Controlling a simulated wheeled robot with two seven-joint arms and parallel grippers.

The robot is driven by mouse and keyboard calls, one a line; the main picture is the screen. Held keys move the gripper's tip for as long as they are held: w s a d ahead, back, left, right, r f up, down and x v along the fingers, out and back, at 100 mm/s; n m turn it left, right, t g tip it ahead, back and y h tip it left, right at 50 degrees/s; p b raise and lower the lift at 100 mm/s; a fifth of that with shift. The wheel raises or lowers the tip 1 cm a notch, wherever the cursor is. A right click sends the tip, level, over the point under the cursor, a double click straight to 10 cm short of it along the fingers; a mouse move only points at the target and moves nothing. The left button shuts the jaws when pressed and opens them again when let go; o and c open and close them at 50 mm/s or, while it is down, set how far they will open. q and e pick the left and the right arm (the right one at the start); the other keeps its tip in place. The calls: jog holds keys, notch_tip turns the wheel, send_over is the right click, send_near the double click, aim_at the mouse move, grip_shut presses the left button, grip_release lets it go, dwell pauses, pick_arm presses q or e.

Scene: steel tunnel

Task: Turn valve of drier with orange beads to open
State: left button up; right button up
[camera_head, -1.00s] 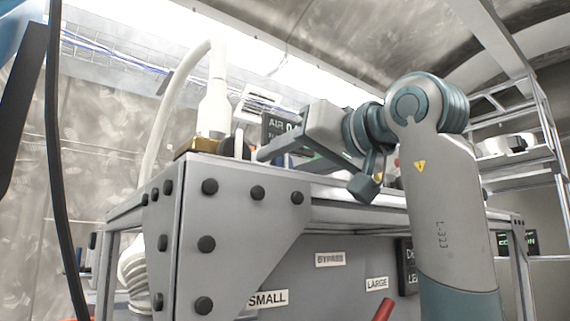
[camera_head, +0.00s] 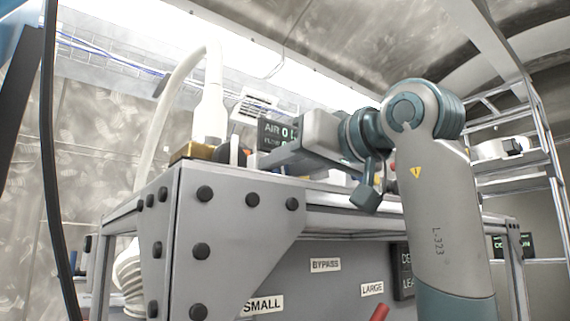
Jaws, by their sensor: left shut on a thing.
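My left gripper (camera_head: 265,160) reaches across the top of a grey steel bench, its fingers pointing left. Its fingertips meet a small dark and white part (camera_head: 237,154) beside the white hose fitting. It is shut on this part, which seems to be a valve handle; the fingers hide much of it. No drier with orange beads can be made out. My right gripper is not in view.
The bolted bench frame (camera_head: 214,220) stands in front. A white hose (camera_head: 208,110) rises from a brass-coloured block (camera_head: 190,152). A dark AIR display (camera_head: 270,132) stands behind my gripper. A black cable (camera_head: 50,170) hangs at left.

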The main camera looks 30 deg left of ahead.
pick_arm(q)
jog(key=n, duration=0.3)
jog(key=shift+n+p, duration=0.3)
jog(key=shift+n, duration=0.9)
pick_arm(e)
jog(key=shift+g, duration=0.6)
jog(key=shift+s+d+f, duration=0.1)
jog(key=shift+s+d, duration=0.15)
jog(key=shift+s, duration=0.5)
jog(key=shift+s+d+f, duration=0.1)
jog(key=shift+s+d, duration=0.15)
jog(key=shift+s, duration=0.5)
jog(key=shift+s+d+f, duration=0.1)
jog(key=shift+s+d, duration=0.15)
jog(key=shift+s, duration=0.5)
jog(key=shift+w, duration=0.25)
pick_arm(q)
jog(key=o, duration=1.1)
jog(key=shift+c, duration=0.2)
jog(key=shift+a, duration=0.1)
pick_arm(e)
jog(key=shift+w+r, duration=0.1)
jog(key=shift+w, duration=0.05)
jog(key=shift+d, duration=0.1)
